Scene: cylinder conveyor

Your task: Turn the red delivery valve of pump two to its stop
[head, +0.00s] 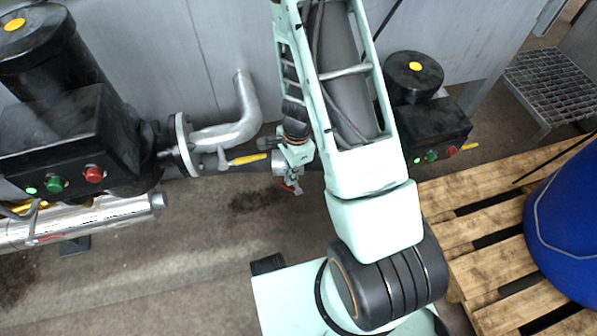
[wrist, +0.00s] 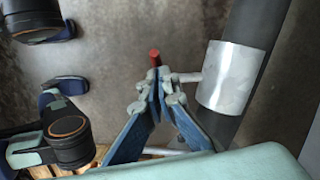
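The red delivery valve shows in the wrist view as a short red handle end (wrist: 155,57) just beyond my fingertips. A thin metal stem (wrist: 187,77) runs from beside the fingertips to a silver collar (wrist: 230,77) on a dark pipe. My gripper (wrist: 155,88) has its fingers closed together at the handle and appears shut on it; the fingers hide most of the handle. In the head view my gripper (head: 291,175) is low beside the pipe between the two pumps, with a bit of red (head: 289,187) at its tips. No pump number is readable.
A black pump (head: 60,130) with yellow-handled valve (head: 248,159) stands left; another pump (head: 430,130) stands right behind my arm. A wooden pallet (head: 480,240) with a blue drum (head: 570,235) is at right. Floor below the gripper is clear.

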